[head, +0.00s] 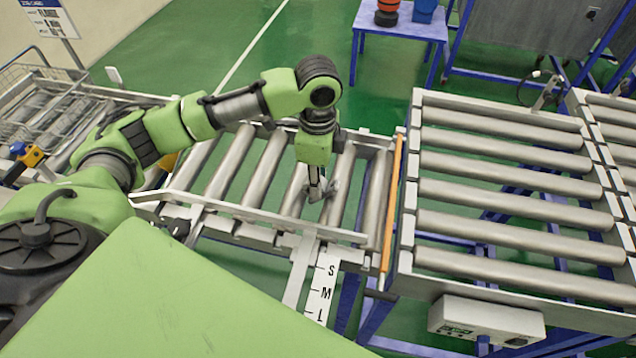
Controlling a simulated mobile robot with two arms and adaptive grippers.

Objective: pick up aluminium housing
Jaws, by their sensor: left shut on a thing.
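My left arm reaches in from the left over the near roller conveyor, and its gripper (316,190) points down at the rollers. The left gripper is shut on a small grey metal piece, the aluminium housing (331,187), which shows beside the fingers just above or on the rollers. I cannot tell whether the housing touches the rollers. The fingers hide part of it. My right gripper is not in view.
The roller conveyor (236,160) has a front rail and an orange bar (391,205) at its right end. A wider roller conveyor (500,185) stands to the right. A label strip (322,290) marked S, M, L hangs in front. A blue table (400,28) stands behind, with green floor between.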

